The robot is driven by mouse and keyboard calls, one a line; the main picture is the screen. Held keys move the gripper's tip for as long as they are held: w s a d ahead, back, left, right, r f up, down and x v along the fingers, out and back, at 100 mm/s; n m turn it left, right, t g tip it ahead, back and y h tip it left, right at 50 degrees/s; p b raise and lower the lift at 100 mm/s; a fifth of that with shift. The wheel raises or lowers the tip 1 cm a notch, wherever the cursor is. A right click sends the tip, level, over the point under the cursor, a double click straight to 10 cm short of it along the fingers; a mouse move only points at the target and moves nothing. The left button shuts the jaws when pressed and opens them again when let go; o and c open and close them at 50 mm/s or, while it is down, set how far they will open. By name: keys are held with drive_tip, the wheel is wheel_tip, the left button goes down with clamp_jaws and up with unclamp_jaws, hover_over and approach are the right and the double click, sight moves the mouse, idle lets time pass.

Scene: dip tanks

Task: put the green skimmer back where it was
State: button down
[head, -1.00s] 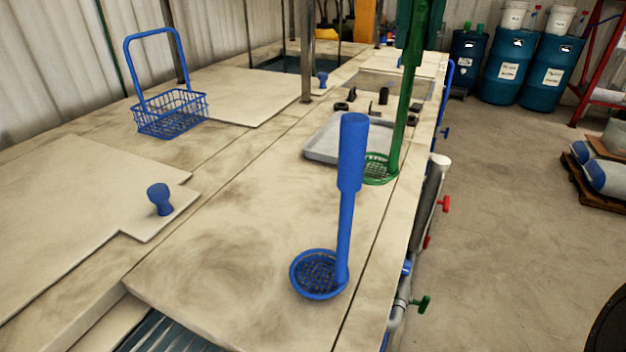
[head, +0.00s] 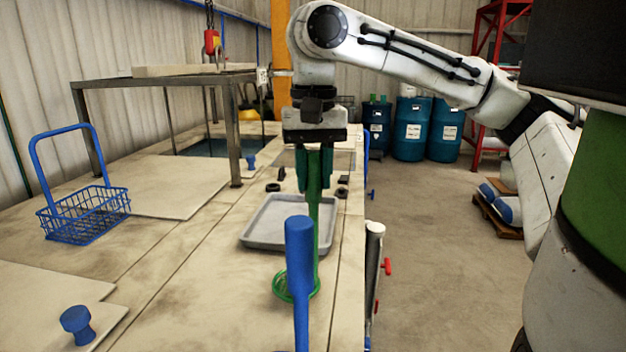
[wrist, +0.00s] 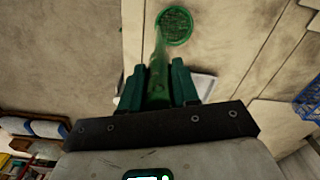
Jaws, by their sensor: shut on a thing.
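The green skimmer (head: 313,238) hangs upright from my gripper (head: 314,172), which is shut on the upper part of its handle. Its round mesh bowl is at the bottom, in front of the grey tray (head: 253,237) in the head view. I cannot tell whether the bowl touches the worktop. In the wrist view, the green bowl (wrist: 175,25) shows over the pale worktop, beyond the fingers (wrist: 160,85).
A blue wire basket (head: 85,217) stands on the left. A blue knob (head: 76,322) rises at the lower left. Small black pieces lie around the tray. A metal frame (head: 235,130) stands behind. Pipes with a red valve handle (head: 386,266) run along the right edge.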

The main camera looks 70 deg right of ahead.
drive_tip(key=shift+f, duration=0.8)
drive_tip(key=c, duration=0.8)
unclamp_jaws()
wheel_tip(320, 180, up, 12)
drive_tip(key=shift+r+b, duration=0.1)
drive_tip(key=shift+b, duration=0.3)
